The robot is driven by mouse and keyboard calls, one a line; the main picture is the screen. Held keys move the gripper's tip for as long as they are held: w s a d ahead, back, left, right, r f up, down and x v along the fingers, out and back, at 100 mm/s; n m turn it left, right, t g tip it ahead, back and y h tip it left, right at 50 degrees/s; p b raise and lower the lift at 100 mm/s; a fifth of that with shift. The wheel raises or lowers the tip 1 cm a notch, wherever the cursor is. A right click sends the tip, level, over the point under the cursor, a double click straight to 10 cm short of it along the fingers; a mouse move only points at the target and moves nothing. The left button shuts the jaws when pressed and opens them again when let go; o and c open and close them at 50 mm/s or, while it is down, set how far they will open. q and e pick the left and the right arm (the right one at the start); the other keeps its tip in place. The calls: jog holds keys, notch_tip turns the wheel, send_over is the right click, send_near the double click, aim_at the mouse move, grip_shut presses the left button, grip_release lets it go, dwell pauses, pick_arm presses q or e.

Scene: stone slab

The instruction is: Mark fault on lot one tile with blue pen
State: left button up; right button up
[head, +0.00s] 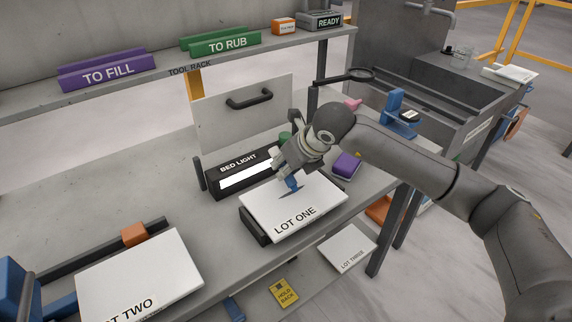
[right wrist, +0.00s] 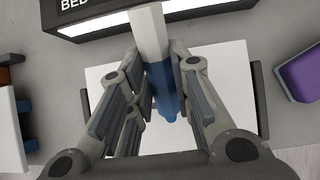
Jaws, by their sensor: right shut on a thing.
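The lot one tile (head: 302,212) is a white slab lying on a dark holder on the bench, lettered LOT ONE. It also shows in the right wrist view (right wrist: 222,92), below the gripper. In the right wrist view the pen (right wrist: 160,75) has a white upper part and a blue lower part between the fingers. No fault mark can be made out. My left gripper is not in view.
The lit bed light (head: 240,172) stands just behind the tile. A purple block (head: 346,165) lies to its right. The lot two tile (head: 140,275) is at the front left, and the lot three tile (head: 348,249) lies lower down. The tool rack (head: 170,75) runs along the back.

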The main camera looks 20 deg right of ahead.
jog(key=shift+f+b, duration=0.5)
jog(key=shift+f, duration=0.05)
dwell(0.5)
jog(key=shift+f+b, duration=0.1)
jog(key=shift+b, duration=0.35)
dwell(1.7)
jog(key=shift+w+a+b, duration=0.35)
jog(key=shift+w+b, duration=0.45)
jog(key=shift+w, duration=0.05)
jog(key=shift+w+a+b, duration=0.3)
jog(key=shift+w+b, duration=0.45)
jog(key=shift+w, duration=0.05)
dwell(2.3)
jog(key=shift+r+p, duration=1.7)
jog(key=shift+r, duration=1.9)
